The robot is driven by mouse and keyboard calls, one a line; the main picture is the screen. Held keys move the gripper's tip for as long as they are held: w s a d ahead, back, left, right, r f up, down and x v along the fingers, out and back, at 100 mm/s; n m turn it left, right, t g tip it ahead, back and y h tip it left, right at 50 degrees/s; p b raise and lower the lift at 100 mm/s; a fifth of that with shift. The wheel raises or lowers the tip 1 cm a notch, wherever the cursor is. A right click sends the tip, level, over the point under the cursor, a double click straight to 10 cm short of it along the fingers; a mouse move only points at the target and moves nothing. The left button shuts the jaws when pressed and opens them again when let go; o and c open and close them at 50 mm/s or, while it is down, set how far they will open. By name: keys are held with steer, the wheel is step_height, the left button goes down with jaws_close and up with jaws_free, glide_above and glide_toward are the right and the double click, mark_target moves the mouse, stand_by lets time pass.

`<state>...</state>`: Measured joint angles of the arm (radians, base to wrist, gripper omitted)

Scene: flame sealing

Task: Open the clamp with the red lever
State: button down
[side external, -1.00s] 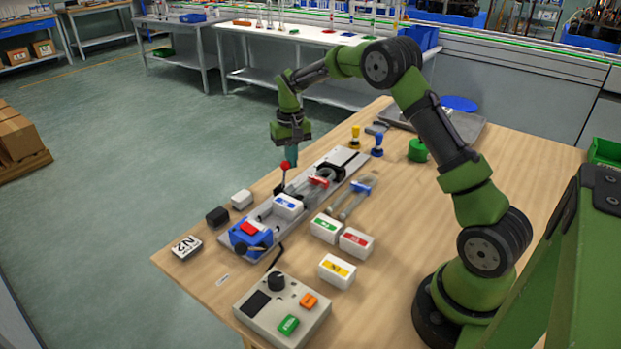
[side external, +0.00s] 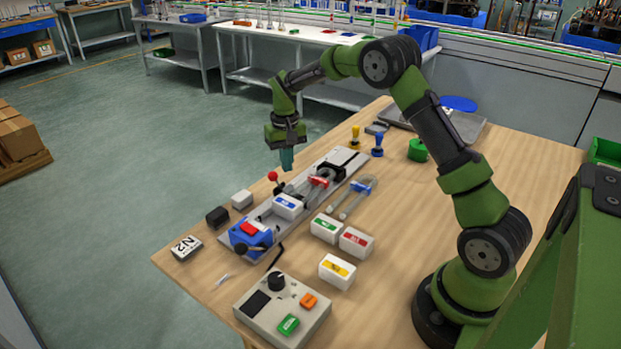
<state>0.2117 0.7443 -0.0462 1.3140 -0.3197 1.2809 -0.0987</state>
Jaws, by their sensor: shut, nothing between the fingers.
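The red-knobbed lever (side external: 272,176) stands at the left edge of a long grey rail fixture (side external: 348,158), leaning to the left. Its short dark shaft runs down to the clamp area, whose jaws are too small to make out. My gripper (side external: 287,166) points down with teal fingers shut and empty. It appears just above and to the right of the red knob; I cannot tell whether they touch. A white block with a blue label (side external: 288,206) sits on the rail, and a red part (side external: 318,181) sits farther along it.
A blue device with a red top (side external: 250,236) is at the rail's near end. White labelled blocks (side external: 355,241) and a control box (side external: 284,310) stand to the right and front.

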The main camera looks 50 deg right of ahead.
steer(key=shift+d, duration=0.2)
steer(key=shift+d+r, duration=0.15)
steer(key=shift+d, duration=0.35)
step_height(320, 180, up, 8)
stand_by(0.7)
steer(key=shift+w, duration=0.1)
steer(key=s+a+r+t, duration=0.2)
steer(key=s+a, duration=0.3)
steer(key=s, duration=0.4)
steer(key=s+a+r+n+t+y, duration=0.1)
steer(key=s+a+r+t, duration=0.1)
steer(key=s+a, duration=0.4)
steer(key=s+a+r+n+t+y, duration=0.1)
steer(key=s+a+r+t, duration=0.2)
steer(key=s+a, duration=0.3)
steer(key=s+r, duration=0.1)
steer(key=s, duration=0.4)
steer(key=shift+s+r, duration=0.3)
steer(key=shift+s, duration=0.1)
